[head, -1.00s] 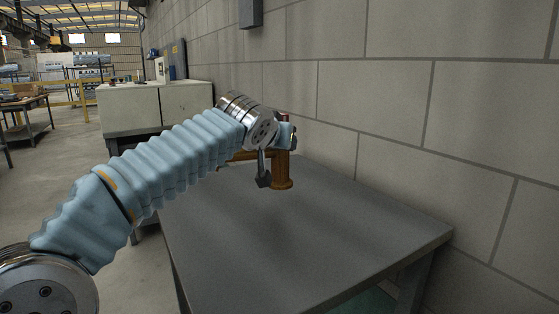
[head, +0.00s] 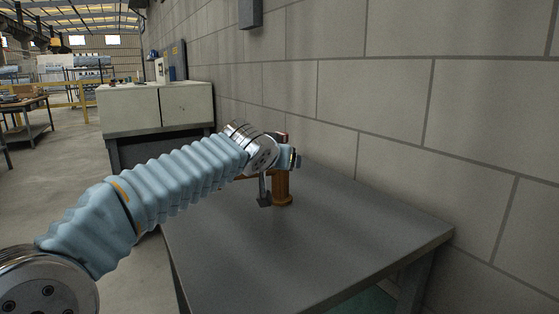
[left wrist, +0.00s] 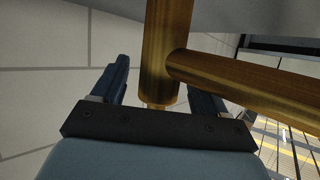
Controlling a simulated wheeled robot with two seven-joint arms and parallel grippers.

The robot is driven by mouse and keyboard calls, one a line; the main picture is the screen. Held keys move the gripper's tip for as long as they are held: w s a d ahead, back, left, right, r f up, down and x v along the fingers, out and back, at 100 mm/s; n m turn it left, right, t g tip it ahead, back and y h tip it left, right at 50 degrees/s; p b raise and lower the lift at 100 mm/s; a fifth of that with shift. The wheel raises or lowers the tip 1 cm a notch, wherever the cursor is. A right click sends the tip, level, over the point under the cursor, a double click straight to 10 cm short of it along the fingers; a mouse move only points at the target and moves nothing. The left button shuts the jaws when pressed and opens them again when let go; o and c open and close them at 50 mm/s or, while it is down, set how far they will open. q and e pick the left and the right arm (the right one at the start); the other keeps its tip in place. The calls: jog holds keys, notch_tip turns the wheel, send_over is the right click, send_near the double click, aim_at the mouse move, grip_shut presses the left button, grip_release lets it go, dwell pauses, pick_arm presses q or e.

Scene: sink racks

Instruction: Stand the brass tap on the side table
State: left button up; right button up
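The brass tap (head: 282,188) stands upright on the grey side table (head: 265,262), close to the wall side, with its base at the tabletop. My left arm partly hides its upper part and its side pipe. In the left wrist view the tap's round body (left wrist: 166,45) passes between the fingers, and a side pipe (left wrist: 235,85) runs off to the right. My left gripper (head: 290,157) is at the tap's upper part. Its fingers (left wrist: 162,85) are apart, one on each side of the tap, with gaps showing. My right gripper is not in view.
A block wall (head: 400,110) runs along the right side of the table. A pale cabinet (head: 160,108) stands behind the table's far end. The front and middle of the tabletop are clear.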

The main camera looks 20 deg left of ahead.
pick_arm(q)
jog(key=shift+r, duration=0.3)
jog(key=b+v, duration=0.1)
jog(key=v, duration=1.1)
jog(key=shift+b, duration=0.3)
jog(key=shift+a+f, duration=0.1)
jog(key=shift+f, duration=0.05)
